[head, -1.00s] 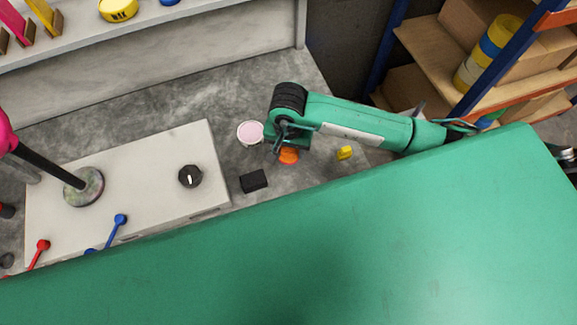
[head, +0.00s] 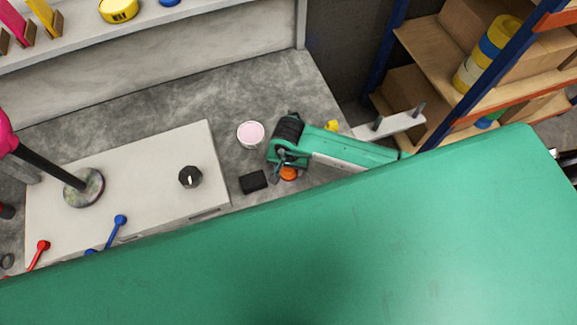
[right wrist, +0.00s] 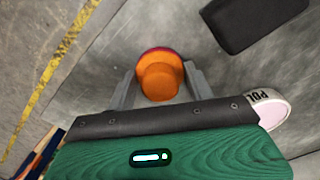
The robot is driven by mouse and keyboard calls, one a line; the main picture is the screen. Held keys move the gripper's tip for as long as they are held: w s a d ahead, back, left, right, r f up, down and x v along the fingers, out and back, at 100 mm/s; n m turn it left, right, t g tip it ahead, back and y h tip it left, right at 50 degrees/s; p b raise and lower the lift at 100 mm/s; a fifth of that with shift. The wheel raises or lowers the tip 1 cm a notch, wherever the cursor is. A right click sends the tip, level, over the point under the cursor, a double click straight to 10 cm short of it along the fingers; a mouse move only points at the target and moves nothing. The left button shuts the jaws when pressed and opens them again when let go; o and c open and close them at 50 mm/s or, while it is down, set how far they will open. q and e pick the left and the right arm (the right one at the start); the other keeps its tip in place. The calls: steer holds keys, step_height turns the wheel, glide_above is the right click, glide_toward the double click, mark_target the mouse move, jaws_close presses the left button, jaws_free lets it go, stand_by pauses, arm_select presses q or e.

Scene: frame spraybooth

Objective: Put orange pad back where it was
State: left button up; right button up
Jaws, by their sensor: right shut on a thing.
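The orange pad (head: 288,174) shows under the tip of my right arm, beside the black block. In the right wrist view it is a round orange knob (right wrist: 160,80) on a wider disc with a dark red edge. My right gripper (right wrist: 161,88) is shut on it, with one finger on each side. The head view shows the gripper (head: 286,166) mostly hidden by its own wrist. I cannot tell whether the pad touches the grey bench. My left gripper is not in view.
A black block (head: 253,182) lies just left of the pad. A pink-topped round tin (head: 250,134) stands behind it. A white box with a dark knob (head: 190,177) is further left. A small yellow thing (head: 331,126) shows behind my arm. Shelving (head: 480,100) stands at right.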

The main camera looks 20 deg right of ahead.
steer(key=o, duration=0.9)
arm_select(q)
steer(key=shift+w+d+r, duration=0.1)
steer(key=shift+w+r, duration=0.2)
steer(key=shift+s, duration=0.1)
arm_select(e)
steer(key=shift+r, duration=0.3)
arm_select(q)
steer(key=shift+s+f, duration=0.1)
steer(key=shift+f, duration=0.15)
arm_select(e)
step_height(320, 180, up, 12)
steer(key=shift+f, duration=0.25)
